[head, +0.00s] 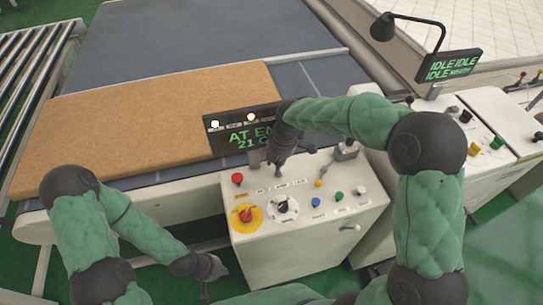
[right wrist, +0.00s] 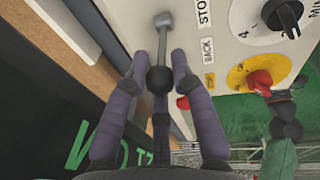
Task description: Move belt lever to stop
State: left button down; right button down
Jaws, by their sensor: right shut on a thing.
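The control panel (head: 330,205) stands at the belt's front edge. My right gripper (head: 282,152) is over its back left part, beside the display. In the right wrist view my right gripper (right wrist: 162,82) is shut on the belt lever (right wrist: 161,48), with one finger on each side. The lever has a grey rod and a black ball knob. Labels reading BACK and partly STOP (right wrist: 205,12) are printed beside it. My left gripper (head: 208,285) hangs low, left of the panel and apart from it; its finger opening is unclear.
A display (head: 240,135) stands behind the panel, partly hidden by my right arm. The panel carries a yellow-ringed red knob (head: 246,215), a black dial (head: 283,208) and several buttons. A tan mattress (head: 130,120) lies on the dark belt. Rollers (head: 25,75) are at left.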

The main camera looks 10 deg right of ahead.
jog(key=shift+d+y+p, duration=0.45)
jog(key=shift+d+y, duration=0.05)
jog(key=shift+y, duration=0.1)
jog(key=c, duration=1)
grip_release()
jog(key=shift+w, duration=0.1)
jog(key=v, duration=1.2)
jog(key=shift+d, duration=0.1)
jog(key=shift+f, duration=0.1)
